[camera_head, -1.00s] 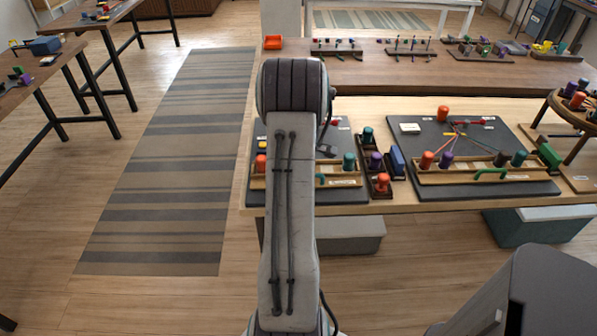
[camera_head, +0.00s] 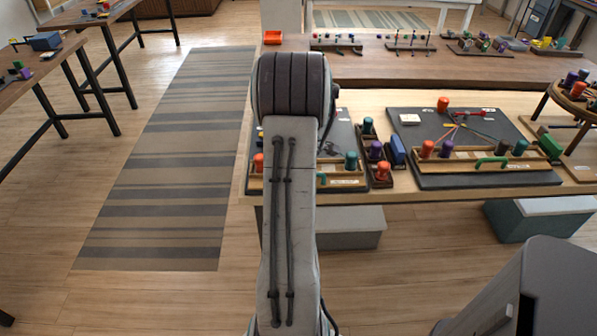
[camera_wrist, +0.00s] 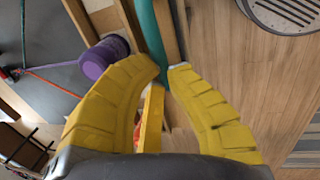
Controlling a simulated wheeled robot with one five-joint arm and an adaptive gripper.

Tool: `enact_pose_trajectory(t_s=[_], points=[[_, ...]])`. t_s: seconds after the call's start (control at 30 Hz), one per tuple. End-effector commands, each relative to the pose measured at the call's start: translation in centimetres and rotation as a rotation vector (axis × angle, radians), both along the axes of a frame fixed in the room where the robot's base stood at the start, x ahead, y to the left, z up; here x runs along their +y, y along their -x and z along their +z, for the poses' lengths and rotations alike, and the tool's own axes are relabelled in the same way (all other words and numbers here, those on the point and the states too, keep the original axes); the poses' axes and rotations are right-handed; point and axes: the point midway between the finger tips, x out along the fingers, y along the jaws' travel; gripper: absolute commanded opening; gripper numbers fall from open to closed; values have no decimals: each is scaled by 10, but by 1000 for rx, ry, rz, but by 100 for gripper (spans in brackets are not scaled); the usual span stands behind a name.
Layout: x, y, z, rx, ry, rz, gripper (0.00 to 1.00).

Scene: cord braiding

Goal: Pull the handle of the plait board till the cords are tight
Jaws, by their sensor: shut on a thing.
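My gripper (camera_wrist: 168,68) has its yellow fingers closed around the green handle (camera_wrist: 151,35) of the left plait board. The wooden rail (camera_wrist: 167,30) runs beside the handle. A purple spool (camera_wrist: 104,58) stands on the rail. A red cord (camera_wrist: 52,65) and a teal cord (camera_wrist: 52,85) run across the dark board (camera_wrist: 60,30) and look straight where seen. In the head view my arm hides most of that board; an orange spool (camera_head: 258,162) and a teal spool (camera_head: 351,161) show at its rail ends, and the handle's end (camera_head: 321,178) peeks out.
A second dark plait board (camera_head: 400,140) with its own green handle (camera_head: 492,162) lies to the right. Between the boards stands a small tray with spools, including an orange one (camera_head: 382,170). Floor in front of the bench is clear around a striped rug (camera_head: 165,180).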

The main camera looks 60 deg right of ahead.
Motion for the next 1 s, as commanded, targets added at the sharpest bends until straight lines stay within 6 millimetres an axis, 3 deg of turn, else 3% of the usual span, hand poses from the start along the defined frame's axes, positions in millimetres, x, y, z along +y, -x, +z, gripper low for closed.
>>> enact_pose_trajectory(t_s=[0.13, 0.17, 0.53, 0.83, 1.0], points=[[6, 4, -7, 14, -25, 2, 0], [6, 4, -7, 14, -25, 2, 13], [5, 4, -6, 12, -22, -1, 46], [4, 2, -2, 8, -14, 0, 47], [5, 3, 13, 6, -11, 0, 47]])
